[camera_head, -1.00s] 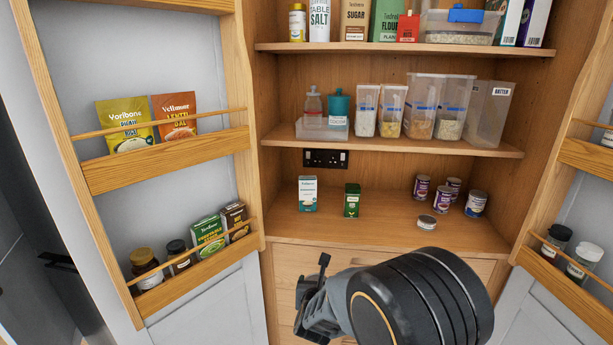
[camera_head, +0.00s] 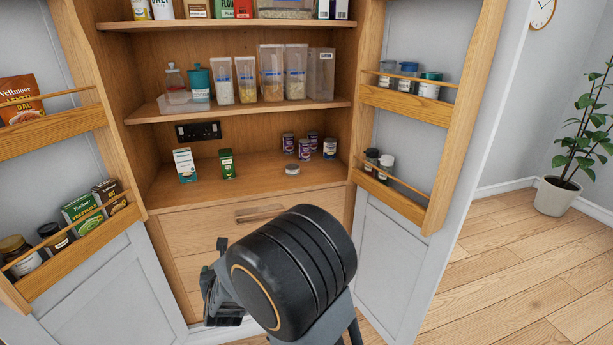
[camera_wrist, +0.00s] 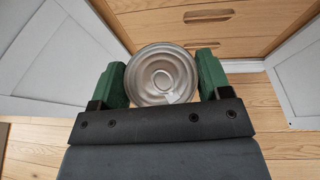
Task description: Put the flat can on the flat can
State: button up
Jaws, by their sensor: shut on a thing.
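My gripper (camera_wrist: 161,80) is shut on a flat can (camera_wrist: 160,73), whose round silver lid shows between the green fingers in the wrist view. In the head view my gripper (camera_head: 221,296) is low in front of the cupboard's drawers, and the held can is hidden there. Another flat can (camera_head: 292,169) with a pale lid lies on the lowest cupboard shelf, near its front edge on the right. My gripper is well below it and to its left in the picture, apart from it.
Taller cans (camera_head: 304,148) stand behind the flat can on the shelf (camera_head: 245,187). Two cartons (camera_head: 185,164) stand to the left. Open doors with racks flank the cupboard, the right rack (camera_head: 395,193) holding jars. A plant (camera_head: 570,160) stands far right.

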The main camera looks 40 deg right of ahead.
aim_at(293, 166)
jog(key=u, duration=0.05)
jog(key=k, duration=0.55)
jog(key=z, duration=0.8)
jog(key=i, duration=1.25)
jog(key=u, duration=0.55)
